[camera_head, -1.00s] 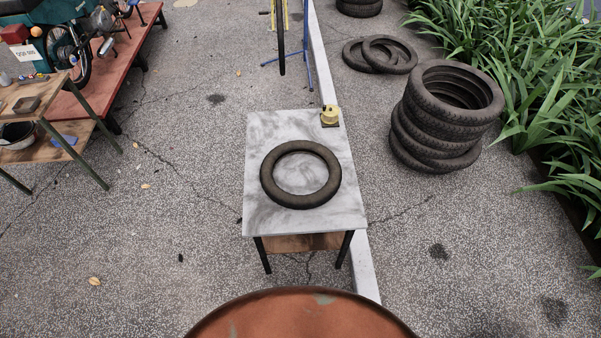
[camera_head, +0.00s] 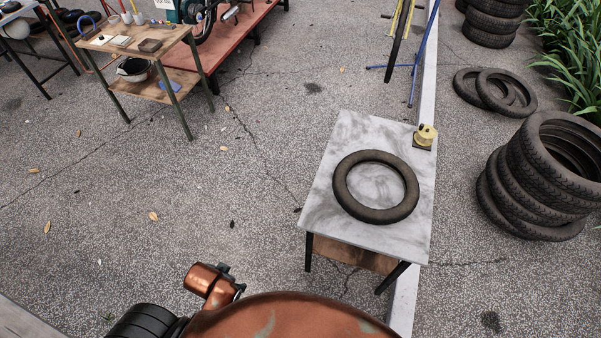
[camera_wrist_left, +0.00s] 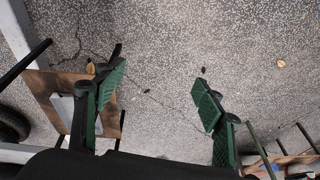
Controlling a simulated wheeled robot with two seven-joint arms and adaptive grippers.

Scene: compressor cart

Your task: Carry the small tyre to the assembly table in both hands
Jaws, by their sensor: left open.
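The small tyre (camera_head: 348,181) is a thin dark ring. It lies flat on a small table with a grey marbled top (camera_head: 323,215), right of centre in the head view. Nothing is touching the tyre in that view. My left gripper (camera_wrist_left: 162,90) shows in the left wrist view with its green-padded fingers spread wide and only pavement between them. Neither gripper shows in the head view, and my right gripper is in no view. I cannot tell which surface is the assembly table; a wooden workbench (camera_head: 165,45) stands at the upper left.
A small yellow device (camera_head: 425,136) sits at the marbled table's far right corner. A tyre stack (camera_head: 540,180) stands to its right, with flat tyres (camera_head: 495,90) behind. A pale kerb (camera_head: 428,80) runs beyond the table. Pavement between the table and workbench is clear.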

